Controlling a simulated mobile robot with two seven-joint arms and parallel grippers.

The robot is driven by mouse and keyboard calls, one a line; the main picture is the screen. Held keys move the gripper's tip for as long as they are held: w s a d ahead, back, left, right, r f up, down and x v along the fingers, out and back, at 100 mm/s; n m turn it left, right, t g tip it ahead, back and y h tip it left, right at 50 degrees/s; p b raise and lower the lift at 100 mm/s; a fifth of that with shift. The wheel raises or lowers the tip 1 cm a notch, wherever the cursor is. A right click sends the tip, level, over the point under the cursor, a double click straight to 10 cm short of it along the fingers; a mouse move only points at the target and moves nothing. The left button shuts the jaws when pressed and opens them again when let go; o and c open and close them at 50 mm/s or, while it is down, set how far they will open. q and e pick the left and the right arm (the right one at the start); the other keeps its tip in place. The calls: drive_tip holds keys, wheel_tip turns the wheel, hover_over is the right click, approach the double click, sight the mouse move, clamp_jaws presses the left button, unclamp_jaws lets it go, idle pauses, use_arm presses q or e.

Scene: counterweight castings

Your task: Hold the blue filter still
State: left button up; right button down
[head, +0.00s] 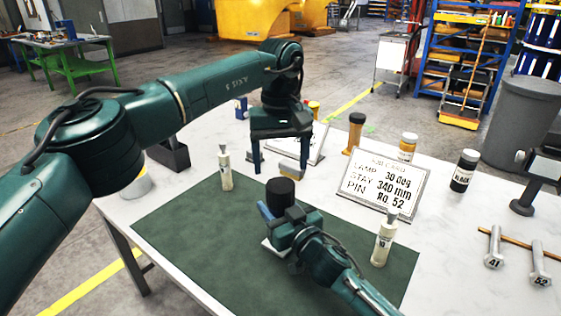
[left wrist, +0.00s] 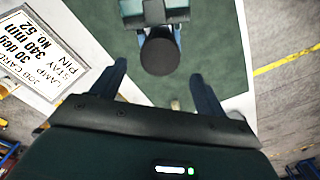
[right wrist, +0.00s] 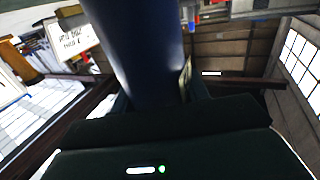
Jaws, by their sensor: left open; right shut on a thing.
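The blue filter shows as a large dark blue cylinder (right wrist: 150,45) in the right wrist view. In the head view its black round top (head: 280,191) stands upright above my right gripper (head: 283,222), over the green mat. My right gripper is shut on the filter, and its jaws hide most of the body. My left gripper (head: 280,168) is open and empty, pointing down, above and behind the filter. In the left wrist view the black top (left wrist: 159,56) lies between and just beyond the two open fingertips (left wrist: 158,73).
The green mat (head: 185,235) covers the table front. White bottles stand on its left (head: 225,168) and right (head: 382,243). A job card (head: 384,184) leans behind. An amber jar (head: 407,147), a black bottle (head: 464,171) and numbered pins (head: 493,248) lie to the right.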

sight(281, 184)
use_arm(q)
drive_tip(key=m, duration=0.4)
drive_tip(key=shift+m, duration=0.3)
drive_tip(key=shift+f, duration=4)
drive_tip(key=shift+c, duration=0.2)
drive_tip(key=c, duration=0.9)
drive_tip(key=n, duration=0.5)
drive_tip(key=shift+n, duration=0.3)
drive_tip(key=shift+c, duration=0.2)
drive_tip(key=n, duration=1.4)
drive_tip(key=shift+r+n, duration=0.1)
drive_tip(key=shift+n, duration=0.3)
